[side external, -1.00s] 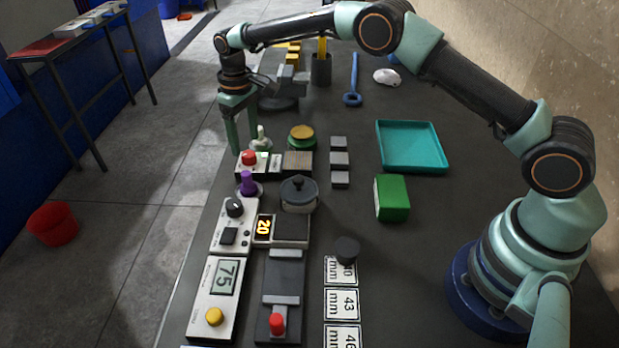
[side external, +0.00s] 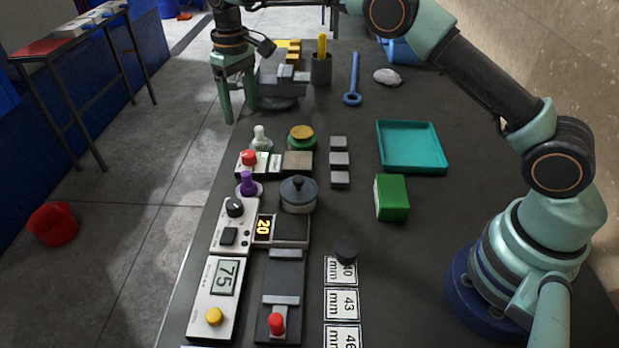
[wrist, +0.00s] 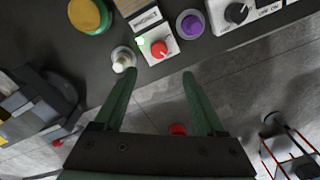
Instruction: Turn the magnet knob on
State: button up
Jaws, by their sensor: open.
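A black knob with a white mark (side external: 235,207) is on a white control box (side external: 223,240). It also shows at the top right of the wrist view (wrist: 237,13), with print too small to read. I cannot tell whether this is the magnet knob. A small pale knob (side external: 260,137) stands by a red button (side external: 249,157). In the wrist view the pale knob (wrist: 121,62) is just beyond the left fingertip, and the red button (wrist: 159,48) is beyond the gap. My gripper (side external: 240,112) is open and empty, with fingers down, farther back than both.
A purple knob (side external: 247,183) stands between the red button and the black knob. A grey stepped fixture (side external: 277,101) is right beside my gripper. A yellow-topped green disc (side external: 302,136) and a lidded grey pot (side external: 298,194) are to the right. The table's left edge is close.

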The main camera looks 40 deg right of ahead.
aim_at(249, 154)
notch_tip(249, 154, down, 12)
jog(key=m, duration=0.4)
jog(key=shift+d+m, duration=0.15)
jog(key=shift+m, duration=0.25)
